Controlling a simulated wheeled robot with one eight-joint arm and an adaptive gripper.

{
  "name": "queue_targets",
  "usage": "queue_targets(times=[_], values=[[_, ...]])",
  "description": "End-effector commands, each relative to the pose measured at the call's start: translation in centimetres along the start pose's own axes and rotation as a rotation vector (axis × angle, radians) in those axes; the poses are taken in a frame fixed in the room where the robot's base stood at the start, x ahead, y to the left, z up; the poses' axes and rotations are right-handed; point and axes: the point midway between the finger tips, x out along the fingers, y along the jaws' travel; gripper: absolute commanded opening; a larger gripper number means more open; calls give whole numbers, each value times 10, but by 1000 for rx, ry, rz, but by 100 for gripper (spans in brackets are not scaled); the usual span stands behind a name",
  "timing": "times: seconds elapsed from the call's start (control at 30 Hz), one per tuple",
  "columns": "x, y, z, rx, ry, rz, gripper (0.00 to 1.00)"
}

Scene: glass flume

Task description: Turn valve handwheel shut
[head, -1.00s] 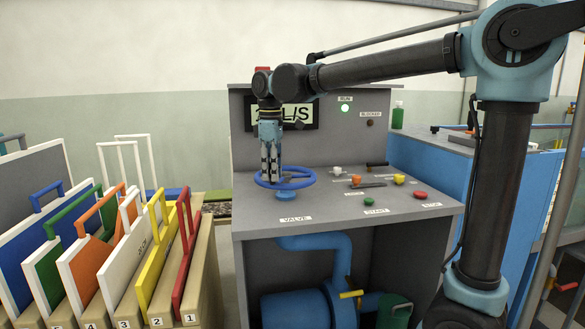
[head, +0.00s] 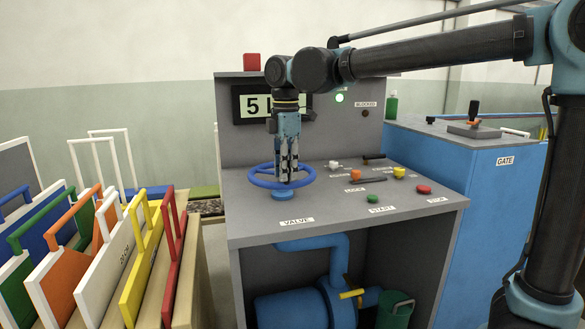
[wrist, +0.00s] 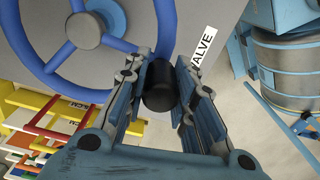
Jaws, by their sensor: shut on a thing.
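The blue valve handwheel (head: 254,182) lies flat above the console top, behind the VALVE label (head: 296,222). My gripper (head: 287,178) points down at the wheel. In the wrist view my gripper (wrist: 159,88) has its two fingers on either side of a black knob (wrist: 160,84) at the wheel's rim, shut on it. The wheel (wrist: 112,42), with its spokes and grey hub, fills the upper left there. The display (head: 258,104) behind my wrist shows a 5 and an L; the rest is hidden.
The console (head: 345,225) carries small knobs, a yellow button (head: 399,172) and a red button (head: 424,189) right of the wheel. A green lamp (head: 339,98) is lit. Coloured framed panels (head: 150,245) stand at left. A blue GATE cabinet (head: 480,190) stands at right.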

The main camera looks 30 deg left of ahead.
Motion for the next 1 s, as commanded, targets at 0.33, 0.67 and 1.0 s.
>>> queue_targets(times=[0.33,0.67,1.0], values=[[-1,-1,4,6,-13,-1,0],[0,-2,4,7,-14,-3,37],[-14,-1,3,6,-14,-3,43]])
